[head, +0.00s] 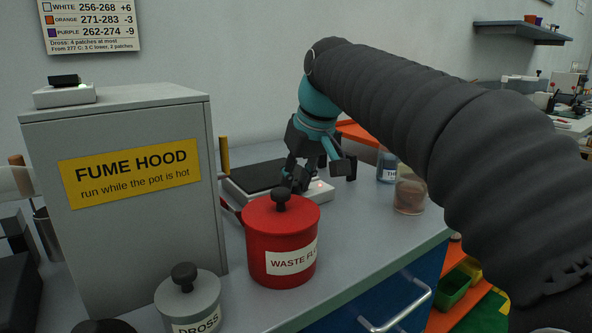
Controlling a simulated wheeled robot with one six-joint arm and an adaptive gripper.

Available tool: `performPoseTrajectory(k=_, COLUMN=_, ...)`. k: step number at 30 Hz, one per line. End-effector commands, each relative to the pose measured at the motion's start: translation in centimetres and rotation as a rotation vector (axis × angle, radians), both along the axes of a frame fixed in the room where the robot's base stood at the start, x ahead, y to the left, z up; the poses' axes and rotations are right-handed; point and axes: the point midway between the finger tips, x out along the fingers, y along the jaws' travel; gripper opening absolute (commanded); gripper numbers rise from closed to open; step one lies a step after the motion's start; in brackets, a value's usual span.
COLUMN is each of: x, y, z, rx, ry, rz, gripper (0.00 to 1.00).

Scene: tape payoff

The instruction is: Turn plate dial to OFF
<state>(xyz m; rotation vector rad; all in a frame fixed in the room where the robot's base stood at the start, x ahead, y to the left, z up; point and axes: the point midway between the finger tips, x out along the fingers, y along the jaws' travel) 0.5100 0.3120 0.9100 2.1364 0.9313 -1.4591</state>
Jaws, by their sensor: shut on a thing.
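The hot plate (252,177), a low pale unit with a black square top, sits on the bench behind the red waste can. A small red light (319,184) glows on its front side. My gripper (297,179) reaches down from above at the plate's front right, with its dark fingers shut at the place of the dial. The dial itself is hidden by the fingers and the can's knob, so its setting cannot be read.
The red waste can (270,262) with a black knob stands close in front of my gripper. The grey fume hood (96,260) stands at left, a grey dross can (186,296) before it.

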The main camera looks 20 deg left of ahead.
Motion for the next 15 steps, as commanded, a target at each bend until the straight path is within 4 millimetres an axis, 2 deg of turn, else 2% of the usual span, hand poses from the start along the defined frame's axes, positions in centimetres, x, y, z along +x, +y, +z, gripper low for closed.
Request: performPoseTrajectory(k=15, x=0.35, y=-0.05, z=-0.05, rx=0.0, ry=0.0, rz=0.49, gripper=0.0)
